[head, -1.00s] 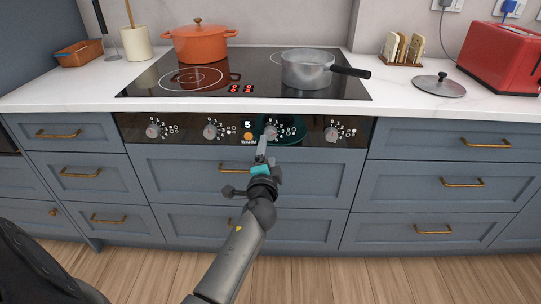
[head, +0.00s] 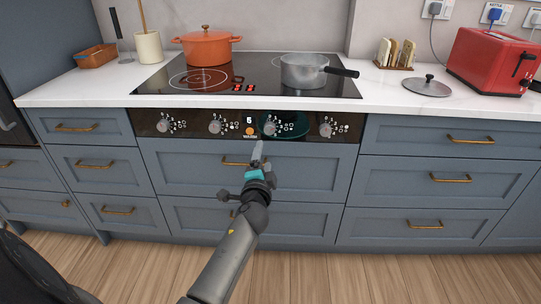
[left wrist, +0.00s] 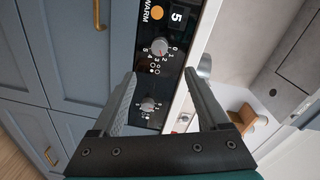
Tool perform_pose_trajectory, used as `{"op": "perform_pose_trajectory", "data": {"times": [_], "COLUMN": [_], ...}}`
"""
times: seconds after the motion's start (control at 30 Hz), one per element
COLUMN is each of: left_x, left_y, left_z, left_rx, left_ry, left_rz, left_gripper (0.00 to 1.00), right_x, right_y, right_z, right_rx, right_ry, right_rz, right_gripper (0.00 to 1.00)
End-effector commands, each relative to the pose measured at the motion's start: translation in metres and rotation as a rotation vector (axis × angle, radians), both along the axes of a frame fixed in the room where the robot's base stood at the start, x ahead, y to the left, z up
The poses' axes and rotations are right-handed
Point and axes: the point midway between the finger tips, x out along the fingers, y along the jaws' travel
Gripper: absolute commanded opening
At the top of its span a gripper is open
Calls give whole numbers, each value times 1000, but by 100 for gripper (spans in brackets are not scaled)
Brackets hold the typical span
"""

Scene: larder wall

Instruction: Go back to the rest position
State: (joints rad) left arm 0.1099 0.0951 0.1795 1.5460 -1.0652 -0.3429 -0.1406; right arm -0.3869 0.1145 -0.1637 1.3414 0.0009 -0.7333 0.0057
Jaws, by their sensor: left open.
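My left gripper (head: 257,150) is in front of the stove's control panel, just below the third knob from the left, and apart from it. In the left wrist view its two fingers (left wrist: 165,100) are spread, with nothing between them. The control panel (head: 290,129) carries several knobs; the third knob (head: 269,128) also shows in the left wrist view (left wrist: 160,47), beside a display reading 5 and the word WARM. My right gripper is not in view.
An orange pot (head: 207,48) and a grey saucepan (head: 303,72) stand on the black hob (head: 240,88). A lid (head: 427,86), a toast rack (head: 395,65) and a red toaster (head: 500,62) are on the counter at right. Blue drawers (head: 425,192) with brass handles are below; the wooden floor (head: 400,278) is clear.

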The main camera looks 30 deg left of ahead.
Motion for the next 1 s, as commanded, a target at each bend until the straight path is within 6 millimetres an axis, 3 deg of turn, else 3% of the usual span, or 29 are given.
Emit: {"op": "perform_pose_trajectory", "data": {"times": [0.23,0.33,0.47,0.53,0.7,0.77,0.9,1.0], "left_x": [0,-2,-16,-34,-103,-135,-220,-286], "left_y": [-1,-6,-26,-40,-75,-86,-107,-117], "left_z": [-2,-20,-82,-129,-235,-268,-331,-363], "left_rx": [-4,-39,-166,-266,-514,-595,-771,-880], "left_ry": [3,34,139,219,420,488,641,738], "left_rz": [-1,-16,-55,-71,-61,-41,42,127], "left_gripper": [78,78,78,78,78,78,78,78], "right_x": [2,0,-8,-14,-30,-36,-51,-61], "right_y": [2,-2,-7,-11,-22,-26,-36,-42], "right_z": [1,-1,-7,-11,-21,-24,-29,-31], "right_rx": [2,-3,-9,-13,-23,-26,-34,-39], "right_ry": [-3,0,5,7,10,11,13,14], "right_rz": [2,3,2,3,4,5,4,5], "right_gripper": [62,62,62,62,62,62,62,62]}}
